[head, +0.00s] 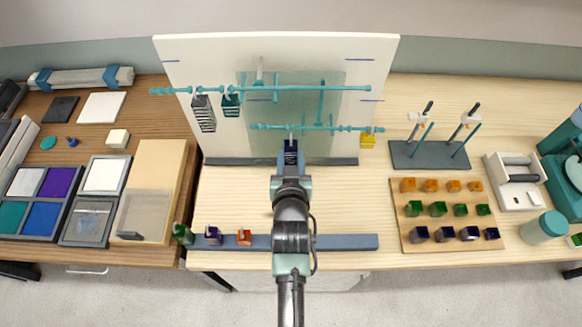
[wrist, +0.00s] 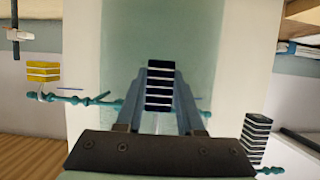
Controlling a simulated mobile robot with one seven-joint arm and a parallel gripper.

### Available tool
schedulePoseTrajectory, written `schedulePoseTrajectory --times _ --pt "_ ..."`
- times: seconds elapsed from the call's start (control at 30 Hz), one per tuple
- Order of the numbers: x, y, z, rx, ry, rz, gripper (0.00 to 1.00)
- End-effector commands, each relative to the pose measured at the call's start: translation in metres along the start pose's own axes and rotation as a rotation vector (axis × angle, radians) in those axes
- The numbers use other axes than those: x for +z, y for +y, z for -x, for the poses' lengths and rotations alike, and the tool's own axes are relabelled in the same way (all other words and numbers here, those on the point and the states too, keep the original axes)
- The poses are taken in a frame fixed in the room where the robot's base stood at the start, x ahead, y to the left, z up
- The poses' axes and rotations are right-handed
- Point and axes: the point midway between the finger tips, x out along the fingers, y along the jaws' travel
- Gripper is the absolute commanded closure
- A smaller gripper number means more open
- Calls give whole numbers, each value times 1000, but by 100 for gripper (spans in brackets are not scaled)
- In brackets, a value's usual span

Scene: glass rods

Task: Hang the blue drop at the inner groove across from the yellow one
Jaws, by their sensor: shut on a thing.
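My gripper (head: 290,160) is shut on the blue drop, a dark block with pale stripes (wrist: 160,85). It holds the drop in front of the white board, just below the middle of the lower teal rod (head: 345,128). In the head view the drop (head: 290,148) is small and partly covered by my gripper. The yellow drop (head: 367,140) hangs near the right end of the lower rod; in the inverted wrist view it shows at left (wrist: 43,72). The lower rod's left arm (head: 265,126) has bumps and grooves and carries no drop.
The longer upper rod (head: 300,88) carries a dark striped drop (head: 204,113) and a teal drop (head: 231,104) on its left. A blue-grey rail (head: 350,242) with several small drops lies at the front. The tabletop (head: 240,200) between is largely clear.

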Motion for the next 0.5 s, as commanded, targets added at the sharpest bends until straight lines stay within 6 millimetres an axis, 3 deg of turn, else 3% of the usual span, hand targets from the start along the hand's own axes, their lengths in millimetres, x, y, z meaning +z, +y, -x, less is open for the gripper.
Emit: schedulePoseTrajectory --times 0.5 --pt "-13 0 -32 0 2 0 100"
